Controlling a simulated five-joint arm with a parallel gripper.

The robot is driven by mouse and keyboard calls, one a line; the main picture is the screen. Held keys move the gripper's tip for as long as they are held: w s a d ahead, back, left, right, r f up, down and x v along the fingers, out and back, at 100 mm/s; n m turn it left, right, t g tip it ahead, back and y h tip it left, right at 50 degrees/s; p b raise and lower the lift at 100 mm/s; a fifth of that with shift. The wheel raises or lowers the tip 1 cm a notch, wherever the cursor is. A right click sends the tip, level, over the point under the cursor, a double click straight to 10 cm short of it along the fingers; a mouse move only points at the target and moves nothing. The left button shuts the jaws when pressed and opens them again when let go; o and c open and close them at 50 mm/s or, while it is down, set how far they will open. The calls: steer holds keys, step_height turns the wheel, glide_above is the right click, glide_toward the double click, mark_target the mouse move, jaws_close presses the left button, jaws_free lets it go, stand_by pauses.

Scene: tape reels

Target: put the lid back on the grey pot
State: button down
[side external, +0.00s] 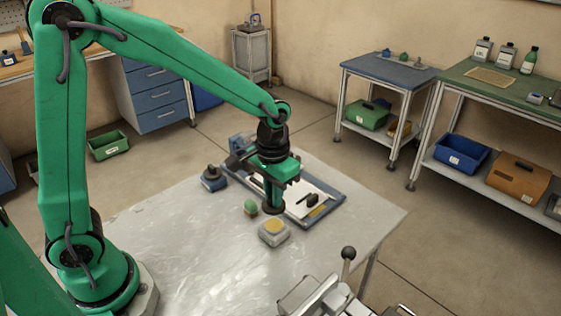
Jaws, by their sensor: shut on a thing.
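My gripper (276,188) points down over the middle of the metal table and is shut on a small dark round piece (274,209), which looks like the lid. The piece is held just behind and above a squat grey block-like thing with a yellow top (273,232), which looks like the grey pot. They appear apart, but the exact gap cannot be told from this one view. The fingertips and the grip itself are too small to make out clearly.
A small green rounded thing (250,206) stands left of the grey one. A dark blue knobbed item (213,179) is farther left. A blue-edged board with white sheets (326,207) lies behind my gripper. A black-knobbed lever (348,254) stands at the front. The table's left front (190,260) is clear.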

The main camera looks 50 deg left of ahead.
mark_target(274, 224)
steer(key=shift+f, duration=2.9)
steer(key=shift+f, duration=0.15)
stand_by(0.5)
steer(key=c, duration=1.4)
jaws_free()
steer(key=shift+o, duration=0.5)
steer(key=o, duration=0.4)
steer(key=shift+r, duration=0.2)
steer(key=shift+r, duration=3.3)
